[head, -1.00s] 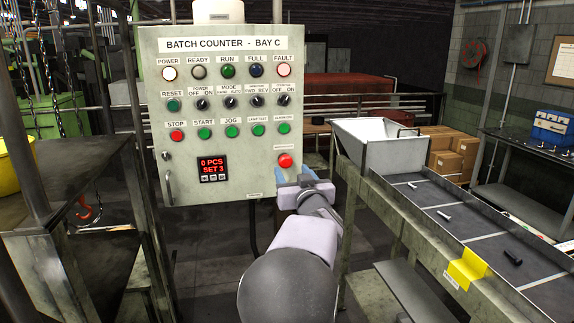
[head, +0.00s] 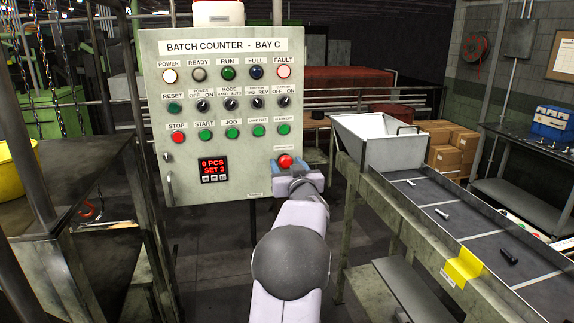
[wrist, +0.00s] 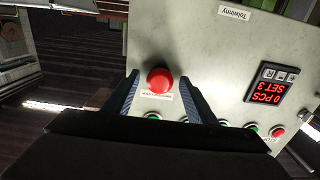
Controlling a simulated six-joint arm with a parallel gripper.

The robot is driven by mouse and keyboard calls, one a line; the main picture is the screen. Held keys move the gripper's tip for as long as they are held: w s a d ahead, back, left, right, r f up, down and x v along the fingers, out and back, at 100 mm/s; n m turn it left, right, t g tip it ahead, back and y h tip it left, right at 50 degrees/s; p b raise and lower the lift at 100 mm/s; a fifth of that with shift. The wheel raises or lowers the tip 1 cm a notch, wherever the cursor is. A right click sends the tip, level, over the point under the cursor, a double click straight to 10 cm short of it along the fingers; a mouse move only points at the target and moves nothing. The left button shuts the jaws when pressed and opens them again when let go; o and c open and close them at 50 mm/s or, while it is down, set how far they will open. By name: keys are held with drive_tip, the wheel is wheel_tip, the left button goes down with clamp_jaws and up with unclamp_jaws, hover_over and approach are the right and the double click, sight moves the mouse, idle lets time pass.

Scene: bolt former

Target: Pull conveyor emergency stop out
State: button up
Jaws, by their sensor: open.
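The conveyor emergency stop is a red mushroom button (head: 286,161) at the lower right of the grey control panel (head: 225,150). Its small label is too small to read in the head view. My gripper (head: 287,172) is at the panel just below and in front of the button, with blue fingertips at either side. In the wrist view the red button (wrist: 160,79) lies between the two open fingers (wrist: 160,92), with a gap on each side. I cannot tell how deep the fingertips reach along the button, or whether it is pressed in.
Green START and JOG buttons and a red STOP button (head: 178,137) sit left of the emergency stop. A counter display (head: 214,169) reads 0 PCS, SET 3. A hopper (head: 380,145) and a conveyor (head: 470,237) with several bolts stand to the right.

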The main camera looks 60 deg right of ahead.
drive_tip(key=c, duration=1.1)
drive_tip(key=shift+s+a+f, duration=0.1)
drive_tip(key=shift+s+a, duration=0.15)
drive_tip(key=shift+s, duration=0.05)
drive_tip(key=shift+c, duration=0.2)
drive_tip(key=o, duration=1.1)
drive_tip(key=shift+o, duration=0.2)
drive_tip(key=shift+s+a, duration=0.15)
drive_tip(key=b+v, duration=0.3)
drive_tip(key=v, duration=0.4)
drive_tip(key=shift+s+a, duration=0.1)
